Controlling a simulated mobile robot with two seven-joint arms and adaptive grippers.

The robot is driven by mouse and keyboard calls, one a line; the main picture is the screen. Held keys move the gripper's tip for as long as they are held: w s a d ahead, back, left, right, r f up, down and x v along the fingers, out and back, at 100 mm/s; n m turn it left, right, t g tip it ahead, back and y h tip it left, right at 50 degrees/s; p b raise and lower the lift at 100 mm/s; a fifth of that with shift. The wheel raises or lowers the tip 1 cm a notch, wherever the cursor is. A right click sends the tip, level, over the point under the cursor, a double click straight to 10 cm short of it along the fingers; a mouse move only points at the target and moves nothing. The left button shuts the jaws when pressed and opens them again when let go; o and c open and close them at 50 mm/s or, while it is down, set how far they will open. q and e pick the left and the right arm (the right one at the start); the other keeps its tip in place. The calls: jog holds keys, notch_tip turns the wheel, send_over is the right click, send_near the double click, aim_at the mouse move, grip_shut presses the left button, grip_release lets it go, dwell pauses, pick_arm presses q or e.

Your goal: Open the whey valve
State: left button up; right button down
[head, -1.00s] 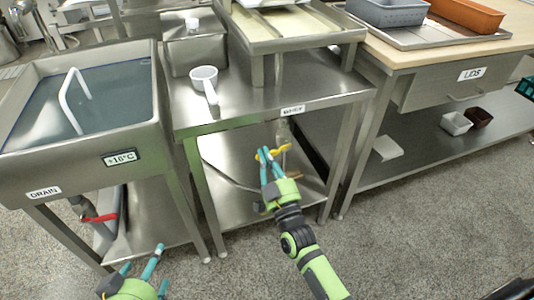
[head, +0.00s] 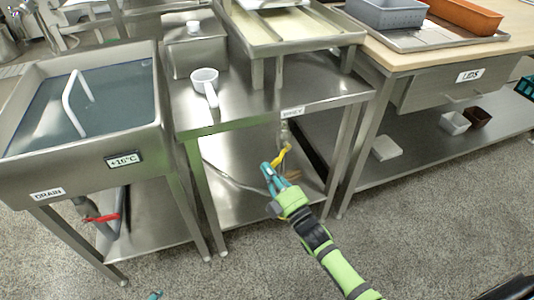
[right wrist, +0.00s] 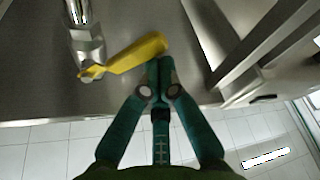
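The whey valve has a yellow lever (head: 281,156) under the front edge of the steel table, below the label that reads WHEY (head: 292,112). In the head view the lever slants down to the left from its pivot. In the right wrist view the lever (right wrist: 135,54) runs right and slightly up from the metal valve body (right wrist: 87,45). My right gripper (head: 268,168) has its teal fingers together, with the tips (right wrist: 159,66) right at the lever's free end. The lever is not between them; contact is unclear. Only a teal tip of my left gripper (head: 155,296) shows at the bottom edge.
A steel sink (head: 85,100) labelled DRAIN stands left, with a red-handled valve (head: 101,218) beneath. A white scoop (head: 205,82) lies on the steel table. A lower shelf (head: 235,160) sits behind the whey valve. A table with a drawer labelled LIDS (head: 470,75) stands right.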

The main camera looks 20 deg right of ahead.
pick_arm(q)
jog(key=s+a+f+g+p, duration=0.1)
jog(key=s+f+g+p, duration=0.1)
jog(key=f, duration=0.3)
jog(key=shift+s+f+g+y, duration=0.2)
jog(key=shift+s+g+y, duration=0.15)
jog(key=shift+s, duration=0.3)
pick_arm(e)
jog(key=shift+w+d+f+n+g+y, duration=0.1)
jog(key=shift+d+f+n+g, duration=0.6)
jog(key=shift+n, duration=0.95)
jog(key=shift+s+d+f+n+g+y, duration=0.1)
jog(key=shift+d+f+n+g, duration=0.45)
jog(key=shift+n, duration=1.05)
jog(key=shift+w+d+f+n+g+y, duration=0.1)
jog(key=shift+d+f+n+g, duration=0.4)
jog(key=shift+d+n, duration=0.9)
pick_arm(q)
jog(key=shift+a, duration=0.1)
pick_arm(e)
jog(key=shift+a+f+n, duration=0.15)
jog(key=shift+a+n, duration=0.1)
jog(key=shift+n, duration=0.1)
